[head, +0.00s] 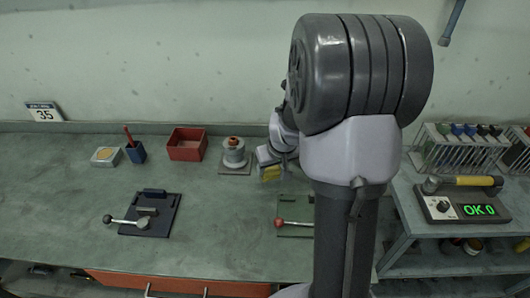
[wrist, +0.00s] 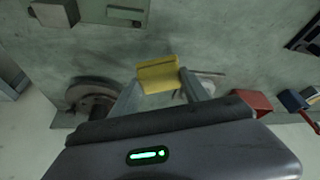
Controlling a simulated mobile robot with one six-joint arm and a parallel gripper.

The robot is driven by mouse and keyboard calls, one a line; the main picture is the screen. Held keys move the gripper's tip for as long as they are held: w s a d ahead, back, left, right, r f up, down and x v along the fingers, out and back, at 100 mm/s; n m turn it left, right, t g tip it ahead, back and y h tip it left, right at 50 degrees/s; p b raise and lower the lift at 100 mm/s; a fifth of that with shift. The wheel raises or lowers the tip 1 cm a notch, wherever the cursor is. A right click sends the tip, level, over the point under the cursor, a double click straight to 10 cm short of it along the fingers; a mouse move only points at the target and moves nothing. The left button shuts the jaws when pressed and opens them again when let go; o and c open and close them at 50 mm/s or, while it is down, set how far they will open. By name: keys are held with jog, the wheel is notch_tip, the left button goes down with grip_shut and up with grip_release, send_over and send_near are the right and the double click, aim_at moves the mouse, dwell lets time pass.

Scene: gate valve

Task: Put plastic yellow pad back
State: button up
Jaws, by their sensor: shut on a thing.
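The yellow pad (wrist: 158,75) is a small ridged plastic piece. In the wrist view it sits between the two fingertips of my gripper (wrist: 160,84), which is shut on it. In the head view the yellow pad (head: 271,173) shows at the end of my gripper (head: 268,164), just right of the grey round valve-like part (head: 233,154). The pad looks held above the bench; its exact height I cannot tell. My arm hides part of the bench behind and right of it.
A red bin (head: 187,144), a blue cup (head: 136,153) and a small box (head: 105,156) stand along the back. A dark clamp plate (head: 165,223) lies front left, a green plate (head: 290,232) near my arm. A side table holds a device reading "OK 0" (head: 464,208).

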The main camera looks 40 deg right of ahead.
jog(key=w+d, duration=0.2)
jog(key=w, duration=0.2)
jog(key=w+d+f, duration=0.1)
jog(key=w+d, duration=0.1)
jog(key=w, duration=0.2)
jog(key=w+d+b, duration=0.1)
jog(key=w+d, duration=0.1)
jog(key=w, duration=0.2)
jog(key=shift+w+d+f, duration=0.15)
jog(key=shift+d+f, duration=0.1)
jog(key=shift+d, duration=0.15)
notch_tip(320, 180, down, 3)
jog(key=shift+f+b, duration=0.2)
jog(key=shift+b, duration=0.75)
